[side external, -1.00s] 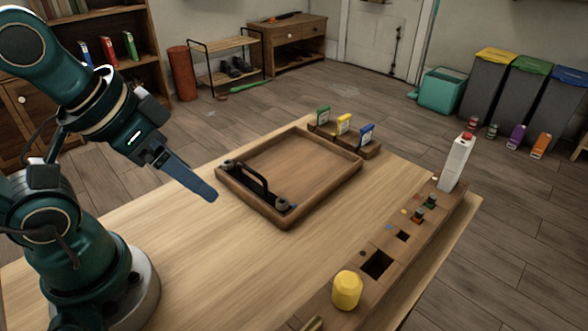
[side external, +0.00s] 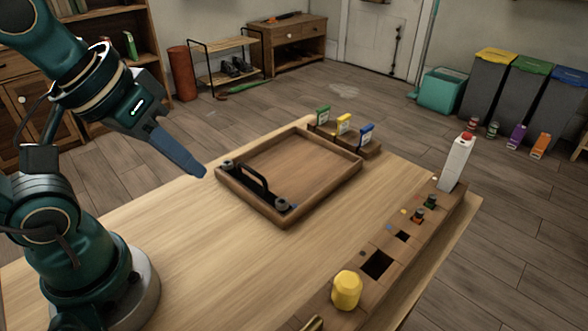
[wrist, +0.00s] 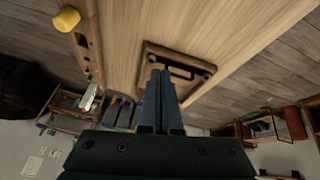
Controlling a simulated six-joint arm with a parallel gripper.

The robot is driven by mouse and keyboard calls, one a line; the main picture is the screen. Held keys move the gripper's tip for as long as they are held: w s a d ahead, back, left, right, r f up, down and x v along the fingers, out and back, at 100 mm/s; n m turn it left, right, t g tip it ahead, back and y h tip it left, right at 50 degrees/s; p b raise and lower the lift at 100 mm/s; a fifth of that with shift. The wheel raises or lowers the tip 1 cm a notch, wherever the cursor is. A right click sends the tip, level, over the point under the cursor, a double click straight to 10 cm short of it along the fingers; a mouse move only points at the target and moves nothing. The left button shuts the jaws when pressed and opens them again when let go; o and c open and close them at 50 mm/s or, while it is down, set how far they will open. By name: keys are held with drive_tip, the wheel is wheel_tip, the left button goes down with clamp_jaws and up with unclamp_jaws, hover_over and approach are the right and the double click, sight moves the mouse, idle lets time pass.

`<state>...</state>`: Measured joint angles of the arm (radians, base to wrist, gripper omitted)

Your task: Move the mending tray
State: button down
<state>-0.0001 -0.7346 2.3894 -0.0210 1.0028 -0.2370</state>
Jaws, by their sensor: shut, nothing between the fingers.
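The mending tray (side external: 322,193) is a shallow wooden tray with raised rims, lying flat on the light wooden table. A black bar handle (side external: 252,179) on two round mounts stands along its near left side. The tray also shows in the wrist view (wrist: 147,54), partly hidden behind my fingers. My gripper (side external: 200,171) is shut and empty, in the air up and left of the tray's handle in the side view. The fingers look apart from the tray. In the wrist view my gripper (wrist: 160,76) shows its two fingers together.
A wooden block with green, yellow and blue tags (side external: 344,125) stands right behind the tray. A long wooden strip (side external: 390,250) along the table's right edge holds a yellow knob (side external: 347,289), small pieces and a white bottle (side external: 455,162). The table's front left is clear.

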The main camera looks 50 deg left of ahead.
drive_tip(key=w+r+n+g, duration=0.1)
drive_tip(key=w+r+n, duration=0.5)
drive_tip(key=r, duration=0.1)
drive_tip(key=n+g+h, duration=0.2)
drive_tip(key=n+g, duration=0.1)
drive_tip(key=n, duration=0.5)
hover_over(310, 192)
drive_tip(key=s+a, duration=0.2)
drive_tip(key=a, duration=0.2)
drive_tip(key=s+a+x, duration=0.1)
drive_tip(key=x, duration=0.4)
wheel_tip(310, 192, down, 9)
drive_tip(key=w+a+n+g, duration=0.1)
drive_tip(key=w+a+g, duration=0.1)
drive_tip(key=shift+h, duration=0.3)
drive_tip(key=x, duration=1)
drive_tip(key=shift+w+r, duration=0.1)
drive_tip(key=shift+w, duration=0.2)
drive_tip(key=shift+d+r, duration=0.1)
drive_tip(key=shift+d, duration=1.75)
